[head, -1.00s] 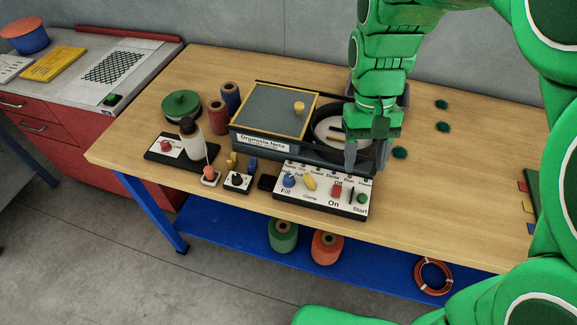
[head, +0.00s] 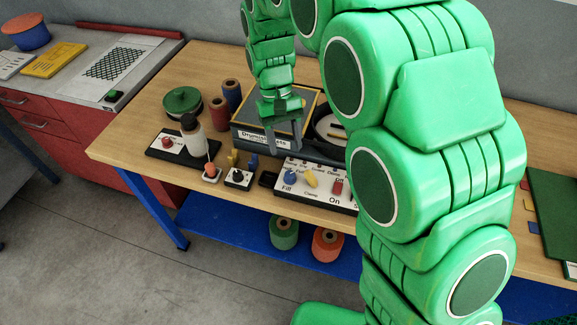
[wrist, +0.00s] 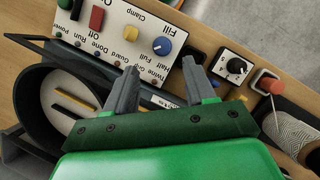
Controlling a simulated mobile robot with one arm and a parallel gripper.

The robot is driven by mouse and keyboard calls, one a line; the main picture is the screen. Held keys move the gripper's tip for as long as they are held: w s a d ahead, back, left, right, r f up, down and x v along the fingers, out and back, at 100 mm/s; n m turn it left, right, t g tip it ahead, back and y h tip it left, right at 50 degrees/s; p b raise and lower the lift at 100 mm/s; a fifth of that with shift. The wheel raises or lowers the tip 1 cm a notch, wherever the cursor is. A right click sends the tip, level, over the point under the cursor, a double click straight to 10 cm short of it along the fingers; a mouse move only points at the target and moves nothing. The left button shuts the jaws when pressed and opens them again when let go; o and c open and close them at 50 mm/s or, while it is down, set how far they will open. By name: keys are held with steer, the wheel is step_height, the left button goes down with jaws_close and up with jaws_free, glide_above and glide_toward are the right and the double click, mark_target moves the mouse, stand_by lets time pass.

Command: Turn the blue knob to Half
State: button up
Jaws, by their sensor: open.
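The blue knob (head: 290,177) sits at the left end of the white control panel (head: 318,197), above the word Fill. I cannot read for sure where the knob points. My gripper (head: 285,148) is open and empty, behind and above the knob. In the wrist view its two fingers (wrist: 159,68) are spread on either side of the knob's line and apart from it.
A yellow clamp knob (wrist: 131,33) is next to the blue one, then a red switch (wrist: 97,18). A small box with a black knob (head: 238,178) and an orange button (head: 210,171) stand left of the panel. The grey machine (head: 262,138) with its drum is behind it.

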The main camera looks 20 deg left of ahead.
mark_target(289, 172)
steer(key=shift+x, duration=4)
steer(key=shift+a, duration=0.2)
steer(key=shift+c, duration=0.5)
jaws_close()
